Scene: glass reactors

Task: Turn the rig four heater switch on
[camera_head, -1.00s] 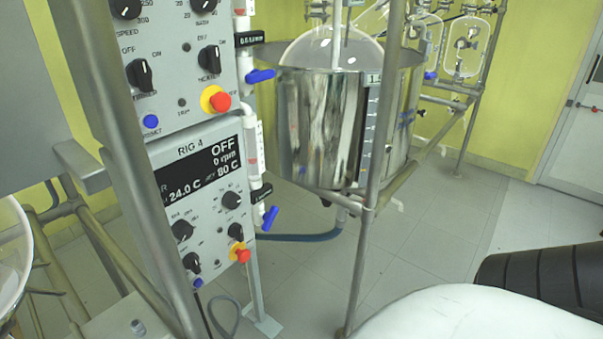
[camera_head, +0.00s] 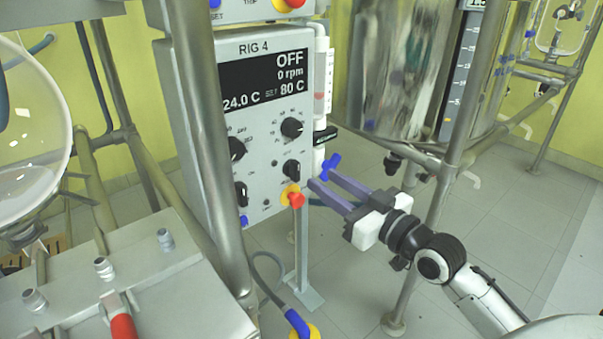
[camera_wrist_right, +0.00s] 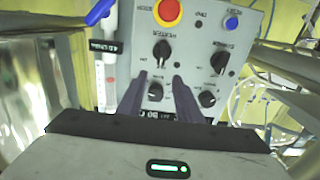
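The rig four panel (camera_head: 262,150) faces me, and its display (camera_head: 265,82) reads OFF, 0 rpm, 24.0 C and 80 C. The heater switch (camera_head: 292,171) is a black knob at the lower right, just above the red stop button (camera_head: 296,199). In the right wrist view the panel is upside down, with the heater switch (camera_wrist_right: 161,50) ahead of the fingertips. My right gripper (camera_head: 321,174) is open and empty, just right of the heater switch and apart from it. It also shows in the right wrist view (camera_wrist_right: 159,78). My left gripper is not in view.
A blue valve handle (camera_head: 331,166) on the white pipe is close to the right fingertips. A steel post (camera_head: 208,150) stands in front of the panel's left side. A steel vessel (camera_head: 392,80) and frame post (camera_head: 455,150) stand at the right. A metal box (camera_head: 150,290) fills the lower left.

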